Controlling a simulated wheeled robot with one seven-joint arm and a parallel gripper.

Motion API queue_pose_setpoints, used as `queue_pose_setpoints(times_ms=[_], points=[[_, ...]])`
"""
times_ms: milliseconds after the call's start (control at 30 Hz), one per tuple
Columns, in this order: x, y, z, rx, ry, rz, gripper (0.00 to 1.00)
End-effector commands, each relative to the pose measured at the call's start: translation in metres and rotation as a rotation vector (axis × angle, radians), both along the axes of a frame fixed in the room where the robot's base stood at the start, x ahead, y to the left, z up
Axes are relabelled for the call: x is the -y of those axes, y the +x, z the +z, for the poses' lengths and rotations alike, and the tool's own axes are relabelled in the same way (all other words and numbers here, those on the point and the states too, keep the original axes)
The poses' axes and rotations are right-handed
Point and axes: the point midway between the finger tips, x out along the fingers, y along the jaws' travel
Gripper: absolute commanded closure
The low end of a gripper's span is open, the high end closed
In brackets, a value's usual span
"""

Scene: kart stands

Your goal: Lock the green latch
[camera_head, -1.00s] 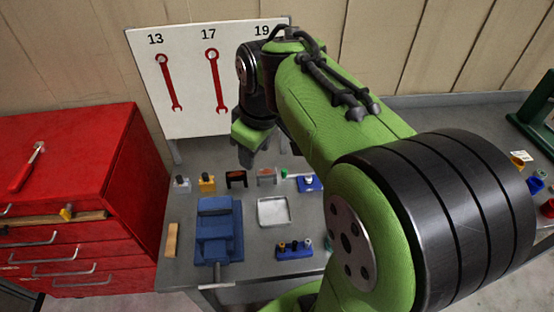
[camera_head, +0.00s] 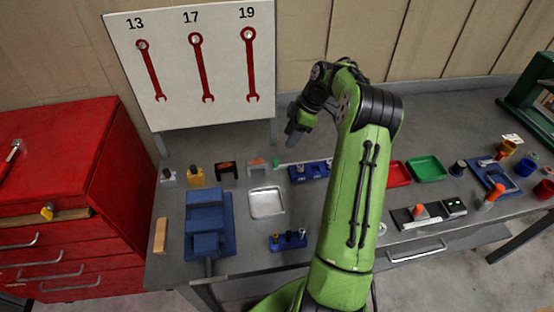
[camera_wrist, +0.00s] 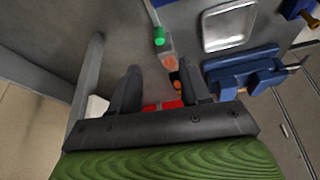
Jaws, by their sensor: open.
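The green latch knob (camera_head: 276,163) is small and upright, beside a pale thin bar (camera_head: 300,162) that runs right from it, at the back of the bench. In the wrist view the green knob (camera_wrist: 159,36) is at the top centre, beyond my fingertips, with the bar running up from it. My gripper (camera_head: 293,138) hangs above and behind the knob, a little to its right, apart from it. In the wrist view my gripper (camera_wrist: 160,80) has its fingers wide apart with nothing held. Whether the latch is locked cannot be told.
A grey block with an orange mark (camera_head: 257,165) stands left of the knob, then a black-and-orange block (camera_head: 227,170). A blue holder (camera_head: 310,173) is right. A metal tray (camera_head: 267,214) and blue vise (camera_head: 208,195) lie in front. The wrench board (camera_head: 190,118) rises behind.

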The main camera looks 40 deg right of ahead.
Motion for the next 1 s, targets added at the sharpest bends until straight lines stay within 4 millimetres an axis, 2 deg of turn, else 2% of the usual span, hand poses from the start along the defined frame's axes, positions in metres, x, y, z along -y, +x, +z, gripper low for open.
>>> queue_pose_setpoints(times_ms=[33,200,433,567,800,1000], points=[[-0.005,0.002,-0.015,-0.005,0.003,0.001,0.53],[-0.019,0.012,-0.055,-0.004,0.002,0.000,0.53],[-0.033,0.022,-0.096,-0.004,0.001,-0.002,0.53],[-0.036,0.024,-0.105,-0.002,0.000,-0.001,0.53],[-0.036,0.025,-0.105,-0.002,-0.001,-0.002,0.53],[-0.036,0.025,-0.105,-0.002,-0.001,-0.002,0.84]])
